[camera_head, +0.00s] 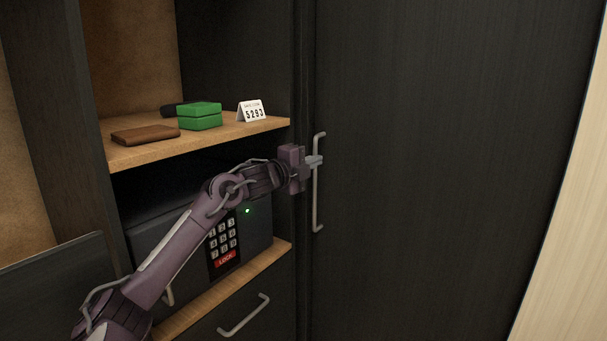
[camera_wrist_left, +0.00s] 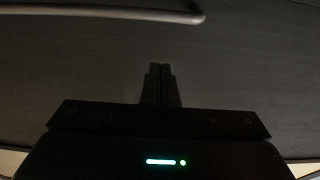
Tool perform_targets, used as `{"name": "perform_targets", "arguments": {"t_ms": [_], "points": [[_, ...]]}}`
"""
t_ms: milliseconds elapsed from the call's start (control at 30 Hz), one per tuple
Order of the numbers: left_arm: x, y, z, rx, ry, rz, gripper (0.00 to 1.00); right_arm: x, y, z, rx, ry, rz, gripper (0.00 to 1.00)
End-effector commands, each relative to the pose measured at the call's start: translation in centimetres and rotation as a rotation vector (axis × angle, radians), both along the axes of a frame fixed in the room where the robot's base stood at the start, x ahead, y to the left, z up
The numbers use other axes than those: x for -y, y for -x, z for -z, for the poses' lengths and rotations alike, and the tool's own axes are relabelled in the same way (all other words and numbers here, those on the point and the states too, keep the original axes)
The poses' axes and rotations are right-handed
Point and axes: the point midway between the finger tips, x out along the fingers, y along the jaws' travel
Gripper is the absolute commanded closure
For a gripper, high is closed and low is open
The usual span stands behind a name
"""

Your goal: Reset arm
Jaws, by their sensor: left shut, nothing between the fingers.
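My left gripper (camera_head: 314,161) is in front of the tall dark wardrobe door, close to its long vertical handle (camera_head: 318,195). In the left wrist view my left gripper (camera_wrist_left: 160,70) has its two fingers together with nothing between them. The handle (camera_wrist_left: 120,13) lies along the top of that view, apart from the fingertips. In the head view the fingers overlap the handle's upper part. My left arm crosses in front of the safe (camera_head: 262,226) and hides part of it. My right gripper is not in view.
The safe has a keypad (camera_head: 223,238) and a green light. The wooden shelf (camera_head: 215,143) above holds a brown wallet (camera_head: 145,134), green boxes (camera_head: 199,116) and a white number card (camera_head: 252,111). A drawer handle (camera_head: 244,315) is below. The wardrobe door (camera_head: 440,170) fills the right side.

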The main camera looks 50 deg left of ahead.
Motion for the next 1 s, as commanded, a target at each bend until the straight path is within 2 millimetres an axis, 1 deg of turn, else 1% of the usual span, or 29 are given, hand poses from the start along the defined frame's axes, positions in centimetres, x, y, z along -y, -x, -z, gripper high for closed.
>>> {"name": "perform_targets", "arguments": {"t_ms": [33, 100, 333, 500, 667, 733, 767, 867, 967, 1000], "points": [[0.1, 0.6, 0.6, -0.003, -0.001, 0.001, 1.0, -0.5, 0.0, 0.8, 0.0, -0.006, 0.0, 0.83], [0.2, 1.5, 0.5, -0.002, -0.002, 0.0, 1.0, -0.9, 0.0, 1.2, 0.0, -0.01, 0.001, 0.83], [0.4, 3.4, 0.2, 0.0, 0.001, 0.001, 1.0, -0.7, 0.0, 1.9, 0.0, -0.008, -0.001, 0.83], [0.4, 3.9, 0.0, 0.0, -0.001, 0.0, 1.0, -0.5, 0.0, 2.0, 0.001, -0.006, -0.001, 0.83], [0.4, 3.9, 0.0, 0.0, -0.001, 0.0, 1.0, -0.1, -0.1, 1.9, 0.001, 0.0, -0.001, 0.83], [0.5, 3.8, 0.3, -0.005, 0.003, -0.001, 1.0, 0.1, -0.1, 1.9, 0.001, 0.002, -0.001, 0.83], [0.6, 3.8, 0.7, -0.01, 0.008, -0.003, 1.0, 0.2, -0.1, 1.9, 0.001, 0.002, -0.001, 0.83], [1.5, 3.3, 3.7, -0.045, 0.045, -0.022, 1.0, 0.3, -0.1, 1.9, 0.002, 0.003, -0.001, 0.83], [3.4, 2.8, 9.1, -0.111, 0.116, -0.061, 1.0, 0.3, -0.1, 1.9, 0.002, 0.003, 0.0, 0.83], [4.5, 2.8, 11.7, -0.144, 0.154, -0.083, 1.0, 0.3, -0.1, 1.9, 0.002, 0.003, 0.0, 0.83]]}}
